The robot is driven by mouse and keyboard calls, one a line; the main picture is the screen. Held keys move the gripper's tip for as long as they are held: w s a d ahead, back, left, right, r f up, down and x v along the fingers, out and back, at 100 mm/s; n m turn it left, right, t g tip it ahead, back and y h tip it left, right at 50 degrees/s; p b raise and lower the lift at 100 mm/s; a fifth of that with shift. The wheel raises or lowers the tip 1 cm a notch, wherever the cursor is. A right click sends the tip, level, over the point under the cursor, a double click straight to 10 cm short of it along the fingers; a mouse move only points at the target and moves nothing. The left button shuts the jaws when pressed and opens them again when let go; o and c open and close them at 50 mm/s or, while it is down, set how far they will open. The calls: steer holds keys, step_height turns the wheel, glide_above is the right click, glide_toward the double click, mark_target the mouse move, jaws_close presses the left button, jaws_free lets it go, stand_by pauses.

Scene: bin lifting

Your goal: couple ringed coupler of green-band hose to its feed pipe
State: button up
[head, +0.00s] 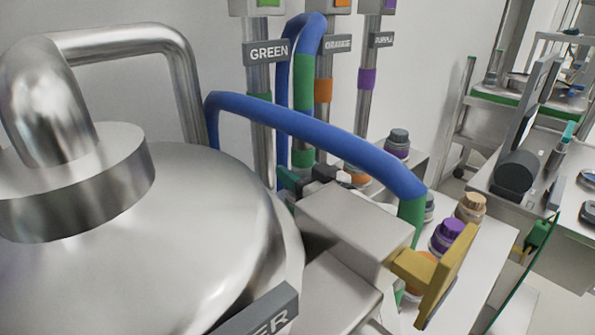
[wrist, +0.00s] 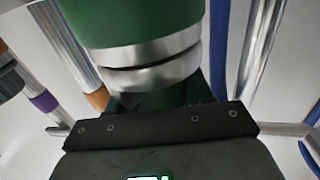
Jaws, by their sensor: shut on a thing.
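In the wrist view, a green cylinder with silver metal rings (wrist: 150,55), which looks like the ringed coupler, fills the top middle. A dark line separates the rings. My gripper (wrist: 160,100) has dark green fingers, partly hidden behind it, and is shut on it. In the head view, my gripper (head: 296,181) shows small, below the upright blue hose with a green band (head: 303,83). The green feed pipe (head: 260,105) stands under the GREEN sign, with a green band on it. The held coupler is largely hidden in the head view.
Another blue hose (head: 300,127) crosses in front and bends down at a green end. A steel tank (head: 150,240) fills the left. The orange pipe (head: 323,90) and purple pipe (head: 366,80) stand to the right. Capped jars (head: 447,233) stand on the bench.

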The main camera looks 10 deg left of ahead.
mark_target(298, 125)
steer(key=shift+f, duration=0.15)
steer(key=o, duration=1.7)
steer(key=shift+r+p, duration=3.8)
steer(key=shift+r, duration=2.25)
